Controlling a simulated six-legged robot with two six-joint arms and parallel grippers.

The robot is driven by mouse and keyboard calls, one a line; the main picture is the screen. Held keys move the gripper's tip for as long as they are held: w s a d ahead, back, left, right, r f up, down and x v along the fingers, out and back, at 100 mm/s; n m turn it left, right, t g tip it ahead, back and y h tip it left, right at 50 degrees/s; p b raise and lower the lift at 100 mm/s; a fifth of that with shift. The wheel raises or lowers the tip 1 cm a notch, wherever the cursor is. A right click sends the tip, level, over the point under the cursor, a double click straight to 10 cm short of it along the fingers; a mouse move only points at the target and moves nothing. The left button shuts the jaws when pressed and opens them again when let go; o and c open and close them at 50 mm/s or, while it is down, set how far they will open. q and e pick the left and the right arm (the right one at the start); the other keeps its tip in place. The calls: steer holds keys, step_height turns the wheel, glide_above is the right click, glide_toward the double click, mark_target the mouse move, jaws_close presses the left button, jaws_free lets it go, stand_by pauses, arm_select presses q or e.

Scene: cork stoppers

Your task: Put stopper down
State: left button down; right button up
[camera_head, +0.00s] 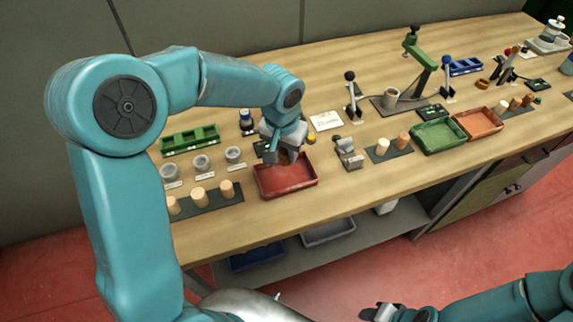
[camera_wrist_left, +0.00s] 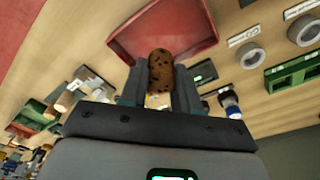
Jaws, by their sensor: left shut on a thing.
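My left gripper (camera_head: 281,158) is shut on a brown, dark-speckled cork stopper, low over the red tray (camera_head: 287,190). The stopper (camera_wrist_left: 160,66) stands out between the two fingers in the left wrist view, with the red tray (camera_wrist_left: 196,40) behind it. In the head view the fingers hide most of the stopper. I cannot tell whether it touches the tray floor. My right gripper (camera_head: 382,312) shows only partly at the bottom edge, away from the bench, and its jaws are unclear.
Pale stoppers stand on a dark mat (camera_head: 206,201) left of the tray, with grey rings behind them. A green rack (camera_head: 190,139) lies farther back. A small metal stand (camera_head: 348,154) is right of the tray. Green (camera_head: 438,137) and orange (camera_head: 478,124) trays lie farther right.

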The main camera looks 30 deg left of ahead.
arm_select(q)
step_height(320, 180, down, 7)
steer(key=shift+w+a, duration=0.1)
steer(key=shift+r, duration=0.1)
steer(key=shift+f, duration=0.25)
steer(key=c, duration=0.8)
jaws_free()
steer(key=shift+r, duration=0.1)
